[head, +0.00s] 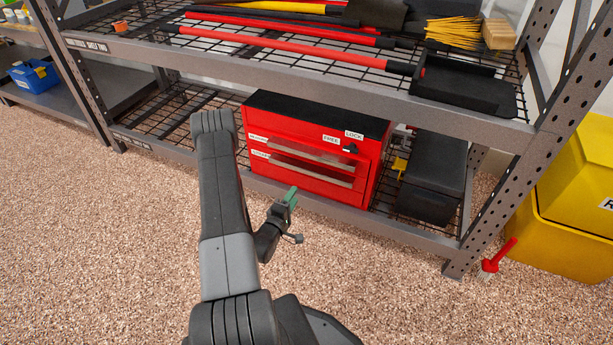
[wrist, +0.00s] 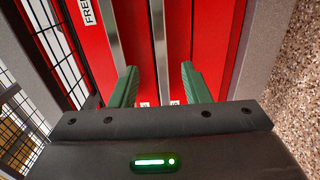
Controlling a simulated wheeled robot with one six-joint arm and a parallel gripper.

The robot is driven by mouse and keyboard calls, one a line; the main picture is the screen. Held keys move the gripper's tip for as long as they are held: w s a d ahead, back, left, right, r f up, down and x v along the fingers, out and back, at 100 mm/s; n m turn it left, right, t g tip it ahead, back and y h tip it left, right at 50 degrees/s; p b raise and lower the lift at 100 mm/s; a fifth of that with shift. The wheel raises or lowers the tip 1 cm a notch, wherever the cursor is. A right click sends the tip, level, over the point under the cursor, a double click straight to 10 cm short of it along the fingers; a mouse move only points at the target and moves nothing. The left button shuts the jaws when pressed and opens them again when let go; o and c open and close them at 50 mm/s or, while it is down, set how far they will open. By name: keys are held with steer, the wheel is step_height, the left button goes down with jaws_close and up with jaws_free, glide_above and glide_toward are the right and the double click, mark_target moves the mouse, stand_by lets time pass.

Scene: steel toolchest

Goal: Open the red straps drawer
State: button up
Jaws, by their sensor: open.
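The red toolchest (head: 262,170) with a black top stands on the rack's lower shelf. Its front has two drawers with long silver handles, an upper handle (head: 312,158) and a lower handle (head: 310,174); both look shut. Small white labels sit at their left ends, too small to read, so I cannot tell which drawer is the straps one. A black knob (head: 350,148) sits by the FREE and LOCK labels. My gripper (head: 291,194) is open and empty in front of the chest. In the wrist view its green fingers (wrist: 160,80) point at the front, with the lower handle (wrist: 160,50) between them.
A black case (head: 435,178) stands right of the chest. The upper shelf (head: 290,80) holds long-handled tools above it. A yellow bin (head: 575,220) and a red brush (head: 495,258) are at the right. The speckled floor (head: 100,240) in front is clear.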

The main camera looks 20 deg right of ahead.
mark_target(308, 173)
steer(key=b+x, duration=0.2)
steer(key=x, duration=0.9)
steer(key=shift+w+d, duration=0.1)
steer(key=shift+w, duration=0.05)
jaws_close()
